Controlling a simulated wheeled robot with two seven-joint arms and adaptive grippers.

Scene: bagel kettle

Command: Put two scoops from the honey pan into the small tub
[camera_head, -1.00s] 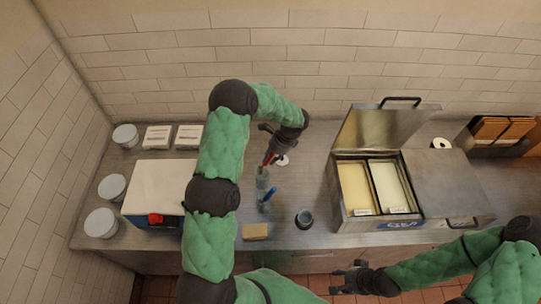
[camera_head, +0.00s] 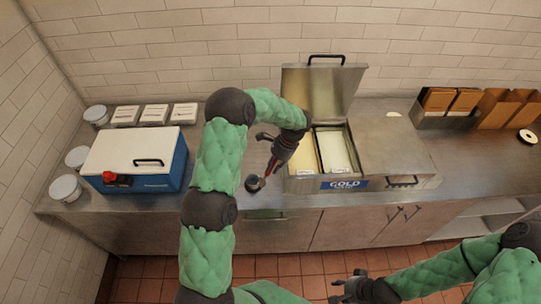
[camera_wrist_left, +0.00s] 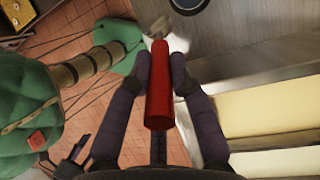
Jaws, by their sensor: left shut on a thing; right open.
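My left gripper (camera_head: 272,162) is shut on the red handle of a scoop (camera_wrist_left: 159,95), whose pale head points away in the left wrist view. In the head view the scoop hangs beside or over a small dark round tub (camera_head: 251,184) near the counter's front edge; I cannot tell whether they touch. Two pans lie in the open cold box: a yellower left pan (camera_head: 301,156) and a paler right pan (camera_head: 336,150). Their labels are too small to read, so I cannot tell which holds honey. My right gripper (camera_head: 340,289) is open and empty, in front of the counter.
The steel cold box (camera_head: 345,184) has its lid (camera_head: 325,88) raised. A blue and white cooler (camera_head: 133,160) stands left, with white tubs (camera_head: 66,188) and white boxes (camera_head: 155,114) around it. Brown cartons (camera_head: 495,108) are at the right. My left arm hides part of the counter.

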